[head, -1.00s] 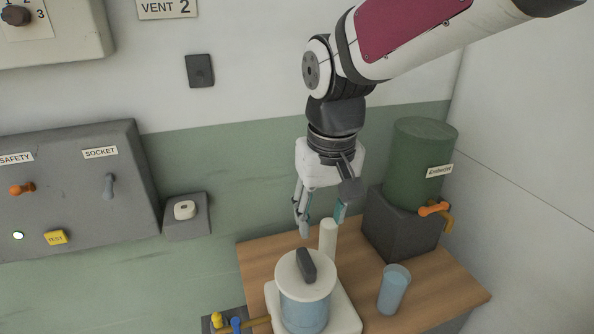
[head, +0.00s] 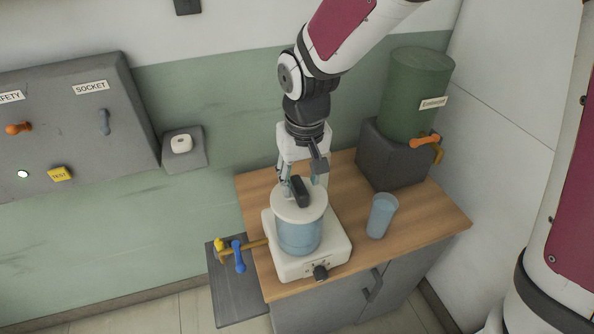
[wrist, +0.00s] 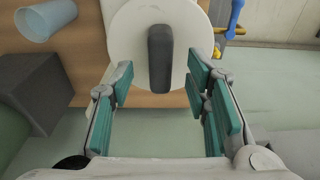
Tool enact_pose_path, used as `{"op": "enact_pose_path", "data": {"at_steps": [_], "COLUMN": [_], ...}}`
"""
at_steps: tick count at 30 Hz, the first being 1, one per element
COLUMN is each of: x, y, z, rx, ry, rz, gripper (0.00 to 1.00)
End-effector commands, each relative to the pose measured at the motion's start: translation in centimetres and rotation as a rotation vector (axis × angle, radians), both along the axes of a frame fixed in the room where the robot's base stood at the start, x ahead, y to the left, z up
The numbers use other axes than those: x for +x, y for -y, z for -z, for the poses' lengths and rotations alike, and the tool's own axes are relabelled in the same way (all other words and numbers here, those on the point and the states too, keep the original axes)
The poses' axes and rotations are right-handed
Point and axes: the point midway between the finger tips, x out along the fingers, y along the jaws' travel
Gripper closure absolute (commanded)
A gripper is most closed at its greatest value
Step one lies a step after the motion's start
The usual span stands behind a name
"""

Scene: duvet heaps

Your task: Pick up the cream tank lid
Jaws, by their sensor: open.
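The cream tank lid (head: 300,204) is a round disc with a dark grey bar handle (head: 299,191). It sits on top of the clear tank (head: 300,237) of bluish water, on a cream base (head: 282,262) on the wooden counter. My gripper (head: 299,184) points down just behind the lid's handle. In the wrist view, the lid (wrist: 137,43) and its handle (wrist: 160,58) lie ahead of the fingers. The teal-padded fingers (wrist: 160,85) are spread wide on either side of the handle's line, with nothing between them; contact with the lid cannot be told.
A clear blue cup (head: 381,217) stands right of the tank. A green labelled drum (head: 416,92) with an orange-handled tap sits on a dark block (head: 392,155) behind. A yellow pipe with a blue lever (head: 238,256) runs off left. The wall panel (head: 75,140) is further left.

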Motion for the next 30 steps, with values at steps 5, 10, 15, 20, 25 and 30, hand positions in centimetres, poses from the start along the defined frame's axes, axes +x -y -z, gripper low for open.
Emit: {"op": "enact_pose_path", "data": {"at_steps": [5,10,15,20,25,30], "x": [0.1,0.3,0.3,0.3,0.3,0.3], "y": [-0.1,-0.1,-0.1,-0.1,-0.1,-0.1], "z": [2.3,3.2,3.2,3.2,3.1,3.1], "rx": [-0.002,-0.001,-0.001,-0.001,-0.001,-0.001], "ry": [-0.004,-0.001,0.000,0.000,0.000,0.000], "rz": [0.001,0.001,0.001,0.001,0.001,0.001], "gripper": [0.57,0.57,0.57,0.86,1.00,1.00]}}
